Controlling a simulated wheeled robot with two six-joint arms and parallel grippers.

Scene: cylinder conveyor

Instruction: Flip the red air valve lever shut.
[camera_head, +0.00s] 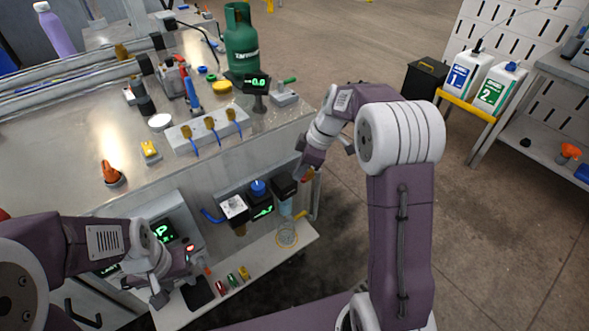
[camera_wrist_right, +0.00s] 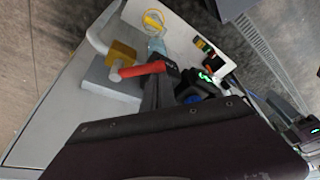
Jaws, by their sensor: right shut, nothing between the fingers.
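The red lever (camera_wrist_right: 143,70) shows in the right wrist view, sticking out from a brass valve body (camera_wrist_right: 120,54) on a pipe beside a grey block. My right gripper (camera_head: 302,171) is shut and empty, close beside the lever. In the wrist view its dark finger (camera_wrist_right: 158,92) lies right by the lever's free end; I cannot tell whether they touch. My left gripper (camera_head: 182,284) is low at the left, away from the valve; its fingers are unclear.
Black and white air units (camera_head: 234,207) and a blue knob (camera_head: 258,187) sit left of the valve. A lower shelf (camera_head: 262,260) carries small coloured parts. The worktop edge overhangs above. Open floor lies to the right.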

